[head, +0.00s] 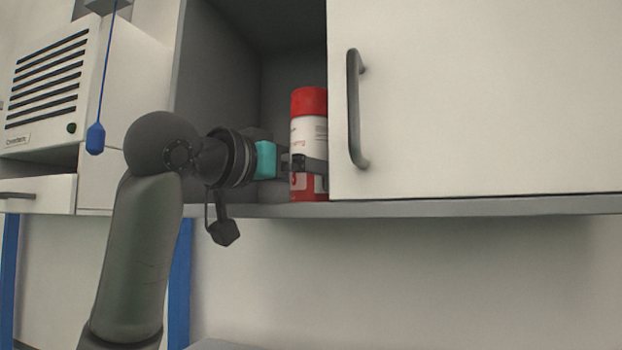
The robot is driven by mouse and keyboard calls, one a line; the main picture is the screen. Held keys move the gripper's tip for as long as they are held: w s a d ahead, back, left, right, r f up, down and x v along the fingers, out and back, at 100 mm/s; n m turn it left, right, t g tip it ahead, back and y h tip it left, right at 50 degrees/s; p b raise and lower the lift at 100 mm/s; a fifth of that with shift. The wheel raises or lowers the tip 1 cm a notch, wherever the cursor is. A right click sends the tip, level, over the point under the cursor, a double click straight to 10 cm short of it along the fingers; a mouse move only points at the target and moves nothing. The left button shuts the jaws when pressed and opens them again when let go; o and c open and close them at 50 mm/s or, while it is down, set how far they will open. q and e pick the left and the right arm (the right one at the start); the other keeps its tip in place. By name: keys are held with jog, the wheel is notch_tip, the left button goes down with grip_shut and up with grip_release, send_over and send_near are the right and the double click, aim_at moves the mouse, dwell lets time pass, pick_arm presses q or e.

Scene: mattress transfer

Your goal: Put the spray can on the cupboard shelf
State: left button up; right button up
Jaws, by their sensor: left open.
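The spray can (308,135) has a red cap, a white body and a red lower band. It stands upright inside the cupboard, at the right side of the opening, with its base at the cupboard shelf (272,210). My left gripper (308,164) reaches in from the left at the can's lower half. Its jaws are open, with a finger across the front of the can. Whether a finger touches the can cannot be told. The door hides what lies to the can's right. My right gripper is not in view.
A white cupboard door (470,100) with a dark vertical handle (354,110) covers the right part. The left part of the cupboard is open and empty. A louvred white unit (48,80) and a blue hanging pull (95,138) are at left.

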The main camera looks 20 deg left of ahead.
pick_arm(q)
jog(key=b+v, duration=0.2)
jog(key=v, duration=0.8)
jog(key=shift+s+b, duration=0.35)
jog(key=shift+b, duration=0.05)
jog(key=shift+a, duration=0.1)
